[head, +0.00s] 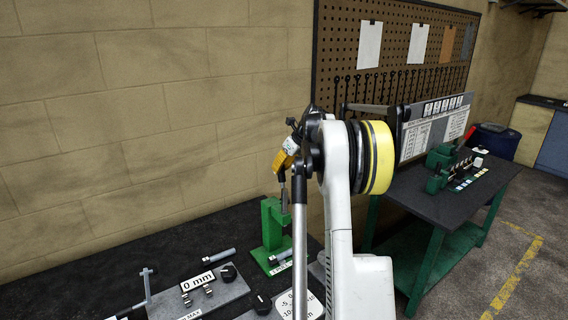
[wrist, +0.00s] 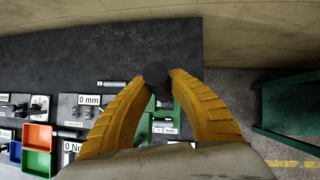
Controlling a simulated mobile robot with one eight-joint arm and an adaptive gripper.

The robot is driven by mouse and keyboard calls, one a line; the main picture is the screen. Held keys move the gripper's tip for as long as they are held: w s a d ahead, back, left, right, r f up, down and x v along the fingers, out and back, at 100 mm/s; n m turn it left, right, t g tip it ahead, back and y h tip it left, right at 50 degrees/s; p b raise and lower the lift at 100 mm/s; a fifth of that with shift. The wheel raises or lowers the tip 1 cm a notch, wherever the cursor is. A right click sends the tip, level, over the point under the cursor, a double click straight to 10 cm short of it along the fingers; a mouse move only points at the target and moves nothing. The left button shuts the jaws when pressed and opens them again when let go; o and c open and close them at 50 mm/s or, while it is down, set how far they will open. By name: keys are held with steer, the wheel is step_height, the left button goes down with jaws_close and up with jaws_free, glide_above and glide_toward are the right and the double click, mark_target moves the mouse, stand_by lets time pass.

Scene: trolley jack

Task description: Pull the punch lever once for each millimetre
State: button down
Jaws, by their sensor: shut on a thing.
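The green punch (head: 273,232) stands on the dark bench near the wall, with a label at its foot; parts of it show below my fingers in the wrist view (wrist: 145,128). My gripper (wrist: 160,79) has its two yellow fingers closed around the round black knob (wrist: 156,72) of the punch lever. In the head view my gripper (head: 285,160) is above the punch, and my arm hides part of that area. A "0 mm" sign (head: 198,281) stands on a grey plate left of the punch; it also shows in the wrist view (wrist: 89,99).
Red, green and blue bins (wrist: 37,137) stand at the left in the wrist view. A grey cylinder (head: 218,256) lies on the bench beside the punch. A second green-legged table (head: 440,200) with a board stands at the right. Open floor lies right of it.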

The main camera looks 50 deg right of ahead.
steer(key=shift+w+f+g+p, duration=0.1)
steer(key=shift+w+g+p, duration=0.25)
steer(key=shift+g, duration=0.05)
steer(key=c, duration=1.4)
jaws_free()
steer(key=shift+o, duration=1)
steer(key=shift+w+d+f, duration=0.1)
steer(key=shift+w+f, duration=0.05)
steer(key=shift+w, duration=0.1)
steer(key=shift+s, duration=0.1)
steer(key=v, duration=1.2)
